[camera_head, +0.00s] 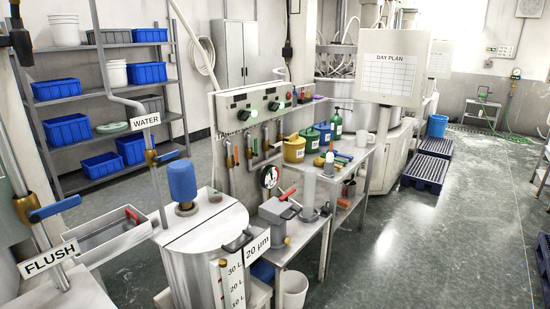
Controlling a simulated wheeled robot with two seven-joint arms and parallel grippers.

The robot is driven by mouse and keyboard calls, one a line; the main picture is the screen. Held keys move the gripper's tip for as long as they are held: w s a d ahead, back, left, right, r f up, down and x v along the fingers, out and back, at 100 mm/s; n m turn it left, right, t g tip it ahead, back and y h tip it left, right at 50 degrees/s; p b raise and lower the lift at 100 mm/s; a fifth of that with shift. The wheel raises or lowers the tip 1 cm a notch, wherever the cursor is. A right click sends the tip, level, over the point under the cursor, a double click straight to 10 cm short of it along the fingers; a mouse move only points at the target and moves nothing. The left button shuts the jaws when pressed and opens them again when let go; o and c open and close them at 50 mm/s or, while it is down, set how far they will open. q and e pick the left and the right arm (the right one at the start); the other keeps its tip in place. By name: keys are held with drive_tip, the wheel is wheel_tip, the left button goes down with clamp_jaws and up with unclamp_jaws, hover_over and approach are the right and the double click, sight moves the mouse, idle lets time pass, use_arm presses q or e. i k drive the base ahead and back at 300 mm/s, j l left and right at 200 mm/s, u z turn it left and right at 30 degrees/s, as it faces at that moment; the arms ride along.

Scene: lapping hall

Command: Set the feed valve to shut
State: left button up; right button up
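I see no label reading feed, so I cannot tell which valve is the feed valve. A valve with a blue lever (54,208) is on the brass-fitted pipe at the left, above the FLUSH sign (48,258). Another blue lever (168,156) sits on a brass fitting below the WATER sign (145,121). A small red handle (132,215) is at the grey trough. A red lever (288,194) is on a grey box on the bench. The white tank (195,250) bears a 20 µm sign (257,245). Neither of my grippers shows.
A blue motor (182,181) tops the tank. The bench (352,158) carries yellow, blue and green containers. A control panel (265,107) stands behind. Shelving (105,100) with blue bins is at the back left. The floor (430,240) at right is clear, with dark pallets beyond.

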sight(256, 154)
drive_tip(key=i+l+u, duration=0.1)
drive_tip(key=i, duration=0.45)
drive_tip(key=i+l+u, duration=0.15)
drive_tip(key=i, duration=0.35)
drive_tip(key=i+l+u, duration=0.1)
drive_tip(key=i+l, duration=0.25)
drive_tip(key=i, duration=0.2)
